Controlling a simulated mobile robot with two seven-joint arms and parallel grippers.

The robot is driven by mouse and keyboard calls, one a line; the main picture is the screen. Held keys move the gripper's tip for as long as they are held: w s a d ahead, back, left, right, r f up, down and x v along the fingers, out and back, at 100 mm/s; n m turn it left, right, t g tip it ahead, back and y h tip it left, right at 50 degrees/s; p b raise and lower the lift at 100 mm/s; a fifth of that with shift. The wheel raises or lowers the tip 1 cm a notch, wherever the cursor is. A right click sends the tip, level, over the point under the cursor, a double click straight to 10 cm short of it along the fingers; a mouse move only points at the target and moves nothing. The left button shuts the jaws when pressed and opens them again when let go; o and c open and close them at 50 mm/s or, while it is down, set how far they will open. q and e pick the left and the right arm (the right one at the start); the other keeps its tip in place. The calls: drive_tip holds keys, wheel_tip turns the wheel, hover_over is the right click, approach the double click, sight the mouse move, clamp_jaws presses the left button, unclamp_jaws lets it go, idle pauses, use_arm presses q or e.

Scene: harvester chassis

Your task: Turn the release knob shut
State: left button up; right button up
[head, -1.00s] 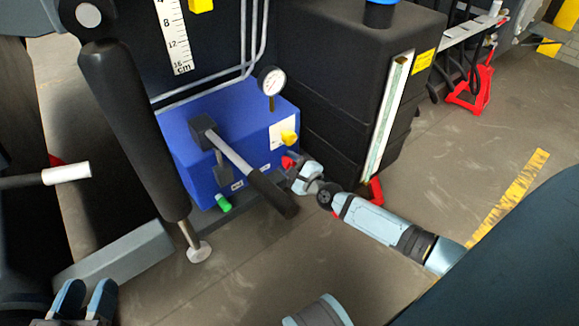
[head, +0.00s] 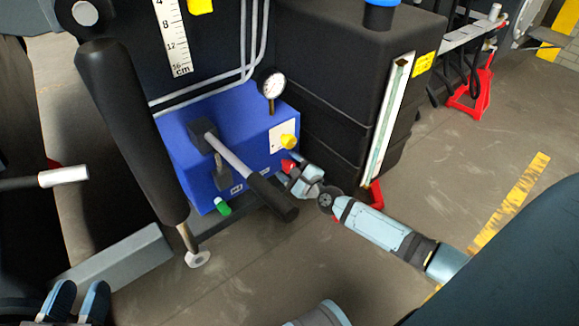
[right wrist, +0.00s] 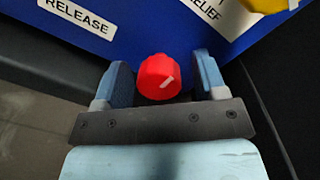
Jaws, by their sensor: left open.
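The red release knob (right wrist: 159,77) sits on the lower front of the blue pump block (head: 215,125), near a RELEASE label (right wrist: 77,15) in the right wrist view. In the head view the knob (head: 288,167) is small and partly hidden by my right gripper (head: 287,172). In the right wrist view my right gripper (right wrist: 160,80) is open, with one finger on each side of the knob and a visible gap to each. My left gripper (head: 78,300) is open and empty at the bottom left.
A yellow knob (head: 289,142) sits above the red one. A pump lever with a black grip (head: 270,195) slants down just left of my right gripper. A green cap (head: 222,207), a pressure gauge (head: 271,84) and a black tank (head: 345,80) are close by.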

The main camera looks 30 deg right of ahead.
use_arm(q)
drive_tip(key=shift+r, duration=0.1)
use_arm(e)
drive_tip(key=shift+s, duration=0.15)
drive_tip(key=shift+s, duration=0.3)
use_arm(q)
drive_tip(key=n+p, duration=0.1)
drive_tip(key=s+g+p, duration=0.1)
drive_tip(key=shift+s+d+f+n+y+p, duration=0.25)
drive_tip(key=shift+d+f+n+y+p, duration=0.05)
drive_tip(key=shift+d+f+n, duration=0.1)
use_arm(e)
drive_tip(key=s+d, duration=0.1)
drive_tip(key=s, duration=1.2)
drive_tip(key=shift+d, duration=0.3)
use_arm(q)
drive_tip(key=shift+r, duration=0.25)
